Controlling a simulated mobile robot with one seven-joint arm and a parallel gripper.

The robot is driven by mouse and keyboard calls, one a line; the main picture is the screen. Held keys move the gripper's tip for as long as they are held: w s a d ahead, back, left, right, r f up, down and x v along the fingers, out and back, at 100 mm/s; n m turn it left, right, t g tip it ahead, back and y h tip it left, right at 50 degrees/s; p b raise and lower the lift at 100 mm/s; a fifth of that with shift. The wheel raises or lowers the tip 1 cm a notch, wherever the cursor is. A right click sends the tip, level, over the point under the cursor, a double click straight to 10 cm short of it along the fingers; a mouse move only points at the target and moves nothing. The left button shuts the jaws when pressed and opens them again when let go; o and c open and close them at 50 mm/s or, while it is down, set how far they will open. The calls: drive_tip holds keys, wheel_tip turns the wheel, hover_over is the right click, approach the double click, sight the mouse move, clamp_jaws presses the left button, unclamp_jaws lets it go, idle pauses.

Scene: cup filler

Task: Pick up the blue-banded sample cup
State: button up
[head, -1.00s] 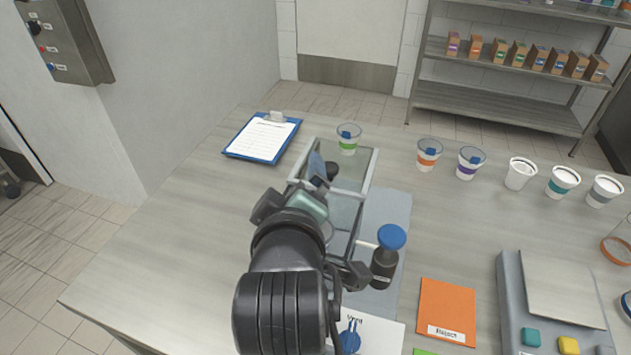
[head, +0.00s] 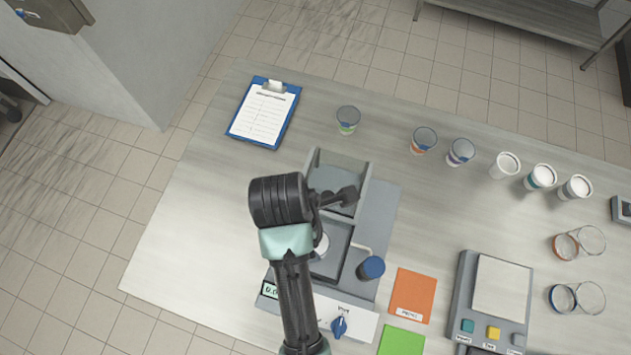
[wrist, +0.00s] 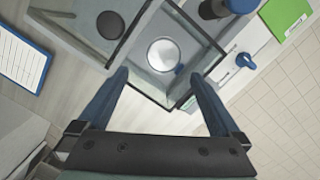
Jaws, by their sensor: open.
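A round, pale cup-like thing with a small blue patch at its rim (wrist: 163,54) stands inside the glass-walled chamber (wrist: 195,25) in the wrist view. It looks like the blue-banded sample cup, but its band is barely visible. In the head view its white top (head: 320,246) shows partly behind my arm. My gripper (wrist: 158,76) is open and empty in the wrist view, its two fingers apart, with the cup just beyond and between the fingertips. The head view hides the fingers behind my wrist.
A dark bottle with a blue cap (head: 371,268) stands right of the chamber. A clipboard (head: 263,112) lies at the left.

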drive_tip(key=f, duration=0.4)
drive_tip(key=d+f, duration=0.1)
drive_tip(key=f, duration=0.2)
drive_tip(key=shift+s, duration=0.15)
drive_tip(key=shift+d+f+p, duration=0.2)
drive_tip(key=shift+f+p, duration=0.5)
drive_tip(key=shift+f, duration=2.15)
drive_tip(key=c, duration=1.3)
